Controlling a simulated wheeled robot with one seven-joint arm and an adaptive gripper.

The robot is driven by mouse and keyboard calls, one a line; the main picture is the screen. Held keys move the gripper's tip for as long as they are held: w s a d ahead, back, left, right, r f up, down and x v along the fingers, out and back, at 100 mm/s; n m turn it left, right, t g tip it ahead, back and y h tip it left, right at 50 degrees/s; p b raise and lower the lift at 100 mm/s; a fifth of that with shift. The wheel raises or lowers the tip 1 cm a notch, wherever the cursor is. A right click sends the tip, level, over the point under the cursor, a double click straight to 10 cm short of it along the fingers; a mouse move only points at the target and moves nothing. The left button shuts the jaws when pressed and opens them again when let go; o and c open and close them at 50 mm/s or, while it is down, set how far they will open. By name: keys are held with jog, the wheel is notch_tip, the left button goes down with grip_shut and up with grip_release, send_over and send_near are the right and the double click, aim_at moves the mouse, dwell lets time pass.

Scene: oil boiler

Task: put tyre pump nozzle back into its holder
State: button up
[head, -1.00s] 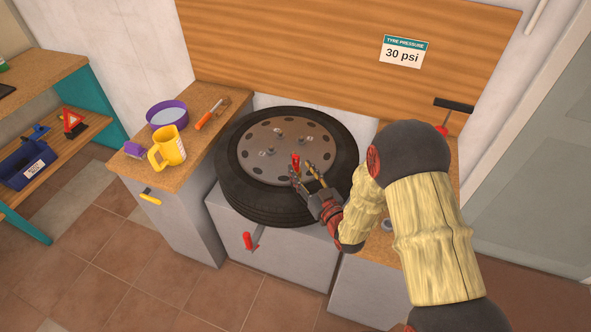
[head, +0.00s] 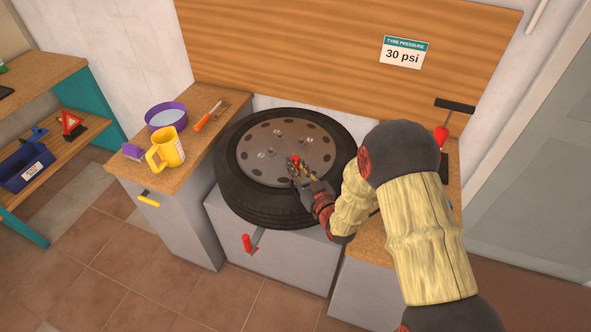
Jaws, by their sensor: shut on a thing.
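My gripper (head: 297,168) is over the near right part of the wheel, its fingers closed around a small red piece that looks like the tyre pump nozzle (head: 296,159). The fingers cover most of the nozzle, and I cannot tell whether it touches the wheel. The tyre (head: 262,208) lies flat on a grey block, with its grey rim (head: 262,150) facing up. The pump's black T-handle (head: 454,105) and a red part (head: 441,138) below it stand on the right counter. My arm hides the rest of the pump, and I cannot make out the nozzle holder.
A red lever (head: 247,243) sticks out of the grey block's front. A 30 psi sign (head: 404,54) hangs on the back board.

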aim_at(296, 158)
grip_shut()
jog(key=shift+r, duration=0.1)
jog(key=shift+r, duration=0.3)
jog(key=r, duration=0.1)
jog(key=r+p, duration=0.1)
jog(key=r, duration=0.1)
jog(key=shift+s+d+r, duration=0.15)
jog(key=shift+s+r, duration=0.05)
jog(key=s+d+r+p, duration=0.4)
jog(key=s+r, duration=0.5)
jog(key=s, duration=0.3)
jog(key=shift+s+d+p, duration=0.25)
jog(key=shift+d+p, duration=0.15)
jog(key=shift+d, duration=0.3)
jog(key=shift+f, duration=0.1)
